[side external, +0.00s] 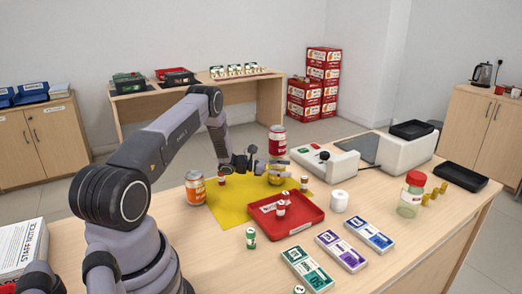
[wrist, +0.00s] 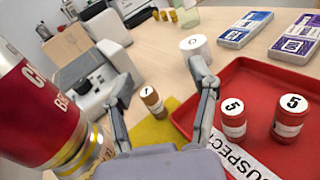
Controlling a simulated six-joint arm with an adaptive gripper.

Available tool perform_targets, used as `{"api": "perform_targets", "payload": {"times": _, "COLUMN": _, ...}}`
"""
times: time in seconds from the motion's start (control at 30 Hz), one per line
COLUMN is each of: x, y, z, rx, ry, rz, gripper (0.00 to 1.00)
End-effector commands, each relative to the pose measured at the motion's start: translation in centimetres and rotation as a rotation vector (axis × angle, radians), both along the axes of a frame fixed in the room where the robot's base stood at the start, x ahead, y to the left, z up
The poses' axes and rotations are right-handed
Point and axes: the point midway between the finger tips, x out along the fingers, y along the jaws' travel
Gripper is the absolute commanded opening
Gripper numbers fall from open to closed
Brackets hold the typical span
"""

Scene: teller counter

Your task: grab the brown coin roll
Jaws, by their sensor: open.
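The brown coin roll (wrist: 152,102) stands upright in the wrist view, with a number on its white top. It is near the edge of the yellow mat (wrist: 150,133). In the side view the roll (side external: 304,184) stands just beyond the tray's back corner. My gripper (wrist: 155,68) is open and empty. Its two fingers frame the roll in the wrist view, without visible contact. In the side view my gripper (side external: 268,163) is above the mat, to the left of the roll.
A red can (wrist: 42,115) is close to my left finger. The red tray (wrist: 246,85) with two red rolls (wrist: 233,117) (wrist: 290,117) lies right. A white paper roll (wrist: 194,46) and a grey-white machine (wrist: 84,75) stand beyond. An orange can (side external: 195,188) stands left.

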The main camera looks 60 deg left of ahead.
Motion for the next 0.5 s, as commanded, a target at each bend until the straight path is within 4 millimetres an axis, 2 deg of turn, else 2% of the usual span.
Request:
{"api": "perform_targets", "payload": {"times": 0.03, "x": -0.7, "y": 1.5, "z": -2.6, "rx": -0.052, "ry": 0.006, "rz": 0.069, "gripper": 0.59}}
{"api": "perform_targets", "payload": {"times": 0.1, "x": -1.3, "y": 2.9, "z": -4.7, "rx": -0.099, "ry": 0.003, "rz": 0.137, "gripper": 0.59}}
{"api": "perform_targets", "payload": {"times": 0.2, "x": -1.9, "y": 4.0, "z": -6.4, "rx": -0.135, "ry": 0.001, "rz": 0.195, "gripper": 0.59}}
{"api": "perform_targets", "payload": {"times": 0.33, "x": -1.5, "y": 4.2, "z": -7.1, "rx": -0.149, "ry": -0.002, "rz": 0.218, "gripper": 0.59}}
{"api": "perform_targets", "payload": {"times": 0.5, "x": 1.3, "y": 3.0, "z": -7.0, "rx": -0.149, "ry": -0.002, "rz": 0.216, "gripper": 0.59}}
